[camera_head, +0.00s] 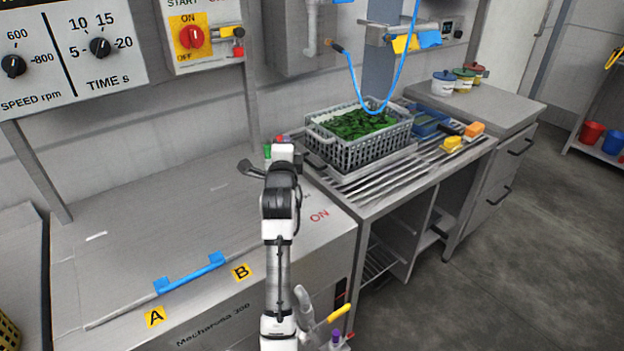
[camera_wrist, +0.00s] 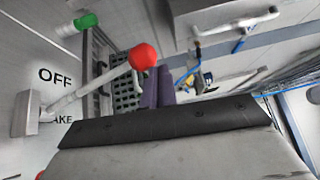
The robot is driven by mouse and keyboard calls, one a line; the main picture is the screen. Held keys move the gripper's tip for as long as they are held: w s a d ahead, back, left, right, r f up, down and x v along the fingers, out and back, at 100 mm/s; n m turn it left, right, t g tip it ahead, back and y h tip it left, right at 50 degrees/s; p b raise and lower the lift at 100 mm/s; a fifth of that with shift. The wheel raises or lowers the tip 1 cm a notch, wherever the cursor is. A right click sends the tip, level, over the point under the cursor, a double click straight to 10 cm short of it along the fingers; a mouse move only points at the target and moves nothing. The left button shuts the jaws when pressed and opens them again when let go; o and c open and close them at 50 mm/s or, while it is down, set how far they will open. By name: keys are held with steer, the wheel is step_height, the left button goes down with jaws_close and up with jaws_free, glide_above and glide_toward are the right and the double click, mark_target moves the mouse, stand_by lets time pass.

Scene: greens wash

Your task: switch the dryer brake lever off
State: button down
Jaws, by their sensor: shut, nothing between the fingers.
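The brake lever (camera_wrist: 88,84) shows in the wrist view as a grey rod with a red ball knob. It rises at a slant from a grey base at the left, beside the black words OFF and a partly hidden "AKE". My gripper (camera_wrist: 159,84) shows there as two purple fingers, shut together and empty. They are just right of the red knob; contact is unclear. In the head view, a small red tip (camera_head: 279,138) shows behind the end of my arm, and my fingers are hidden. A red ON is printed on the dryer top (camera_head: 140,245). The lever's setting is unclear.
A green-tipped part (camera_wrist: 86,22) is near the lever. A grey crate of greens (camera_head: 350,152) stands on the slatted rack at right. A blue-handled bar (camera_head: 190,272) lies along the dryer's front. A blue hose (camera_head: 400,70) hangs above the crate. The dryer top's left side is clear.

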steer(key=shift+w+a+r+g, duration=0.15)
steer(key=shift+w+a+g, duration=0.15)
steer(key=shift+w+a, duration=0.05)
steer(key=shift+a, duration=0.1)
stand_by(0.3)
